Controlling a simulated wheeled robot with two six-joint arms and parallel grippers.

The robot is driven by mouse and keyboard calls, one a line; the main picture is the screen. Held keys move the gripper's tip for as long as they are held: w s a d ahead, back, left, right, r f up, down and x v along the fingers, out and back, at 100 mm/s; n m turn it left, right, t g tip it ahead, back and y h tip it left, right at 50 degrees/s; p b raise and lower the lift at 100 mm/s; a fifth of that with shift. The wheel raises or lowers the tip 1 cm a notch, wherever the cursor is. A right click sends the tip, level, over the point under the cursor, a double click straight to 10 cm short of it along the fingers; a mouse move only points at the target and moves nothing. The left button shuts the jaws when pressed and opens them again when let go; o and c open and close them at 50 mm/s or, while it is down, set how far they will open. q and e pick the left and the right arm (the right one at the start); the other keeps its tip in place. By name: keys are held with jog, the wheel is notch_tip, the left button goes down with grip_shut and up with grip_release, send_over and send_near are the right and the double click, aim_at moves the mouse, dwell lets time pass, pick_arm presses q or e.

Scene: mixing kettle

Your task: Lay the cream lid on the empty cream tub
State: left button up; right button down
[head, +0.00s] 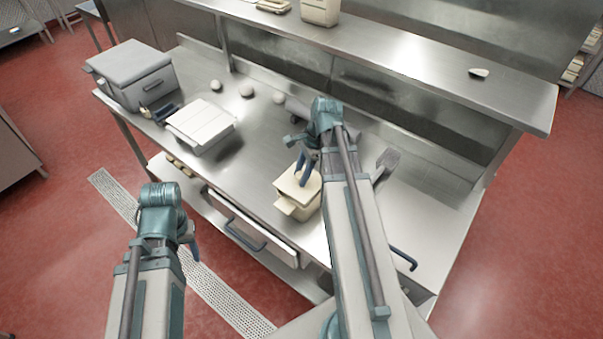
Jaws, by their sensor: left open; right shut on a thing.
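The cream tub (298,211) stands on the steel counter, just left of my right forearm. The cream lid (291,184) is over its top, lying about level; I cannot tell whether it rests fully on the rim. My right gripper (303,176) reaches down from above and is shut on the lid; my arm hides part of the tub's right side. My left gripper (192,246) is open and empty, in front of the counter and above the floor, partly hidden by its own wrist.
A white lidded box (201,124) and a grey box (138,72) stand on the counter's left. Several pale round items (246,91) lie along the back. A grey flat tool (386,162) is right of my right arm. A raised shelf (420,55) overhangs the back.

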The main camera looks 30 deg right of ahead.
jog(key=shift+f, duration=0.2)
jog(key=shift+f+b, duration=1)
jog(key=shift+b, duration=0.15)
jog(key=shift+f, duration=0.2)
grip_release()
dwell(0.3)
jog(key=shift+r, duration=0.1)
jog(key=shift+p+v, duration=3.25)
jog(key=shift+v, duration=0.25)
